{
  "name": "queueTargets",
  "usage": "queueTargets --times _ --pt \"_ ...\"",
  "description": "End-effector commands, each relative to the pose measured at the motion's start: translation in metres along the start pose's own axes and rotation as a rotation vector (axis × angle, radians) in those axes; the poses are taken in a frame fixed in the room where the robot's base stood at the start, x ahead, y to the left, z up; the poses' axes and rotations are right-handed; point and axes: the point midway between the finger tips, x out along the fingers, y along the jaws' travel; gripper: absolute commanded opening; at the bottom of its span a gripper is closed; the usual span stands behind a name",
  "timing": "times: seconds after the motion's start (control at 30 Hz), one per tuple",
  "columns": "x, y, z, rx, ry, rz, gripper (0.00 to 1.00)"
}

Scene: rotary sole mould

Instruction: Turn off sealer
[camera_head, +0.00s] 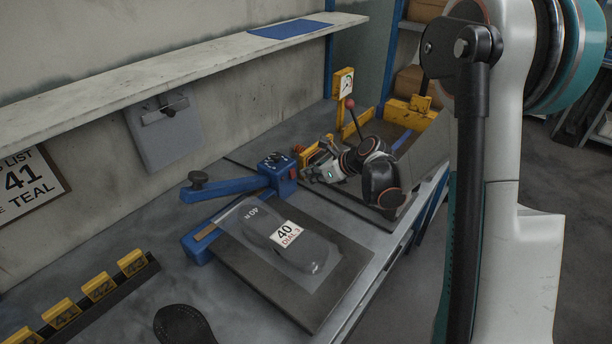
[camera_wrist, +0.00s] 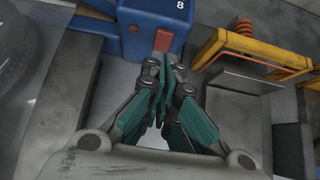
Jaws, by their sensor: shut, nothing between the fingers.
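The blue sealer (camera_head: 235,187) stands on the bench, its long arm ending in a dark knob and its body at the right end. In the wrist view its blue body (camera_wrist: 150,14) fills the top, marked with an 8. A red switch (camera_wrist: 163,39) sits on its near face, just beyond my fingertips. My gripper (camera_wrist: 163,72) is shut and empty, its teal fingers together and pointing at the switch. I cannot tell whether the tips touch it. In the head view my gripper (camera_head: 308,174) is right beside the sealer body. The switch's on or off position is unclear.
A bagged dark sole labelled 40 (camera_head: 290,238) lies on a dark board in front of the sealer. A yellow frame (camera_wrist: 250,50) with an orange spring stands to the right. A red-knobbed lever (camera_head: 351,104) and gauge (camera_head: 345,84) rise behind my gripper. Numbered yellow blocks (camera_head: 98,288) are lower left.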

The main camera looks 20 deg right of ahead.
Motion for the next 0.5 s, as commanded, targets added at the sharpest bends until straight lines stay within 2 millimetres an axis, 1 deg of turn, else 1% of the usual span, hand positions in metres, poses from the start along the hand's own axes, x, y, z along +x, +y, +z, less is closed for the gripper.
queueTargets --times 0.03,0.1,0.3,0.4,0.5 --pt "-0.008 -0.002 0.000 0.002 0.000 -0.001 0.00" --pt "-0.027 -0.001 0.009 0.002 -0.001 -0.002 0.00" --pt "-0.066 -0.001 0.021 0.002 -0.001 -0.001 0.00" --pt "-0.081 -0.001 0.025 0.001 -0.001 -0.001 0.00" --pt "-0.091 -0.001 0.028 0.001 0.000 0.000 0.00"
